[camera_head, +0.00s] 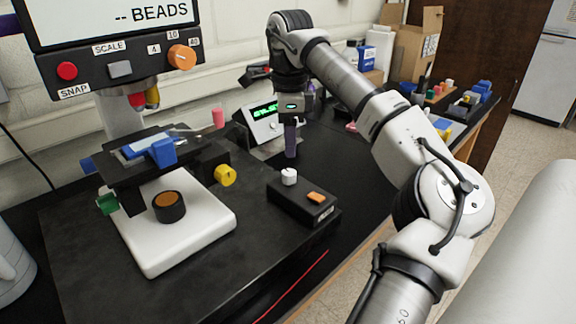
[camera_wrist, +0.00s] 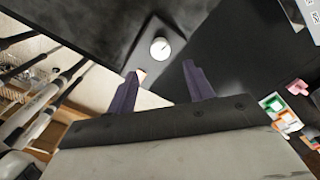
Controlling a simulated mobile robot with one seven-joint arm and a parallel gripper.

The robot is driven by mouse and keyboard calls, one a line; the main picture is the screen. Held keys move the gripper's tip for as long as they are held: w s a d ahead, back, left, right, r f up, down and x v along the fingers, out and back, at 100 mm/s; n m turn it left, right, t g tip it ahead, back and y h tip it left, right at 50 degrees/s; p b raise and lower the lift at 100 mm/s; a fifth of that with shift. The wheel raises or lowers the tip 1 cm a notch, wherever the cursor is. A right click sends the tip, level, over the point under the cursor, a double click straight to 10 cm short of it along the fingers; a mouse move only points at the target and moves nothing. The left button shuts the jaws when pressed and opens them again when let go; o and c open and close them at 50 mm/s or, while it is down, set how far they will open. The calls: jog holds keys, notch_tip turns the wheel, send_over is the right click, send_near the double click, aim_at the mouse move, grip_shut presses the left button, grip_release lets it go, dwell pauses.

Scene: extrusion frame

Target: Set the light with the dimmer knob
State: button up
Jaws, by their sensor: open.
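The white dimmer knob (camera_head: 289,176) stands on top of a small black box (camera_head: 305,204), toward its back left. An orange rocker switch (camera_head: 316,197) sits on the same box. In the wrist view the knob (camera_wrist: 160,48) shows a dark pointer line and lies ahead of the fingertips, between them sideways. My gripper (camera_head: 291,152) points down above and just behind the box, apart from the knob. In the wrist view its two purple fingers (camera_wrist: 160,72) are spread with nothing between them. The microscope's round light (camera_head: 169,201) looks amber-brown on the white base.
The microscope's white base (camera_head: 190,236) and yellow knob (camera_head: 225,175) stand left of the box. A device with a green display (camera_head: 262,119) is behind my gripper. A screen reading "-- BEADS" (camera_head: 120,20) hangs upper left. The dark bench in front of the box is clear.

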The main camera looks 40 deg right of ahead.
aim_at(289, 172)
notch_tip(289, 172, down, 8)
jog(key=shift+f+p, duration=0.15)
jog(key=shift+p, duration=0.6)
jog(key=c, duration=1)
